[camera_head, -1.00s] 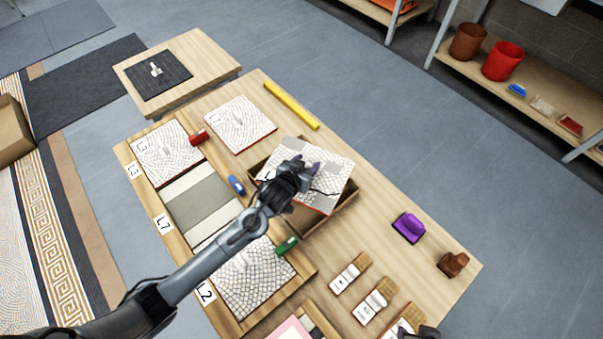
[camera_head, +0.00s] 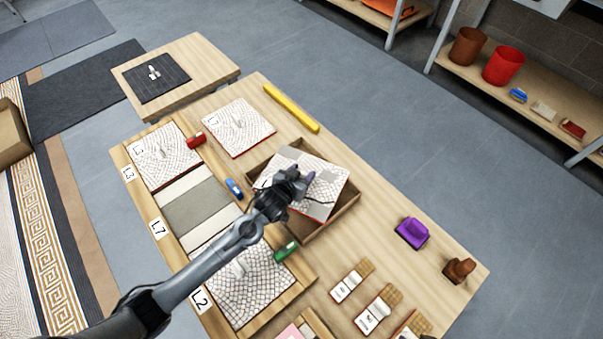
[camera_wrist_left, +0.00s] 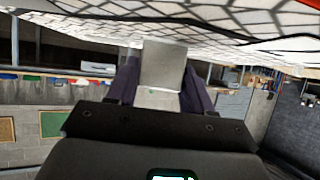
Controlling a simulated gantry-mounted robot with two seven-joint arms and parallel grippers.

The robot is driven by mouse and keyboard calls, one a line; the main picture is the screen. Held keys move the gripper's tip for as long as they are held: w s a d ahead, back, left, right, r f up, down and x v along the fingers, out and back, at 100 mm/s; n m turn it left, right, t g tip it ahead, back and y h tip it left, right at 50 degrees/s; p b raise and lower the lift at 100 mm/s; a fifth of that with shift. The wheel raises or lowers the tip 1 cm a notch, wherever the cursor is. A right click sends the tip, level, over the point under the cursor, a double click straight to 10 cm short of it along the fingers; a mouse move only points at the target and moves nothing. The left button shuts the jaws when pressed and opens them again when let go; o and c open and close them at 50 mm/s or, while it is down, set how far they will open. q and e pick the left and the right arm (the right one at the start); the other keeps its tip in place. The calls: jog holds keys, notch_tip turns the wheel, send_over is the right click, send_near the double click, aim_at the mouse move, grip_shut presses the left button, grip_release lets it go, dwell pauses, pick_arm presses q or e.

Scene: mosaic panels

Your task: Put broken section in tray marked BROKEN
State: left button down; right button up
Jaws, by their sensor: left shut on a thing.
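The broken section is a white mosaic panel (camera_head: 325,182) with grey patches, a dark crack line and a reddish edge. My left gripper (camera_head: 304,180) is shut on it, over the wooden tray (camera_head: 333,226). The panel looks tilted and covers much of the tray's opening; whether it touches the tray floor I cannot tell. In the left wrist view my left gripper (camera_wrist_left: 160,88) is shut on a grey handle block (camera_wrist_left: 162,66), with the cracked panel underside or face (camera_wrist_left: 230,25) above. No BROKEN label is readable. My right gripper is not clearly seen.
Whole mosaic panels lie in the L3 slot (camera_head: 165,155), the L2 slot (camera_head: 250,290) and behind (camera_head: 238,127). Red (camera_head: 196,139), blue (camera_head: 234,188) and green (camera_head: 286,251) clamps sit near the slots. A yellow bar (camera_head: 291,108) lies behind; a purple block (camera_head: 412,233) stands right.

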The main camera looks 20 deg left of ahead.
pick_arm(q)
jog(key=shift+f, duration=0.2)
jog(key=c, duration=0.8)
grip_release()
jog(key=shift+f, duration=0.15)
jog(key=o, duration=0.4)
jog(key=shift+c, duration=0.2)
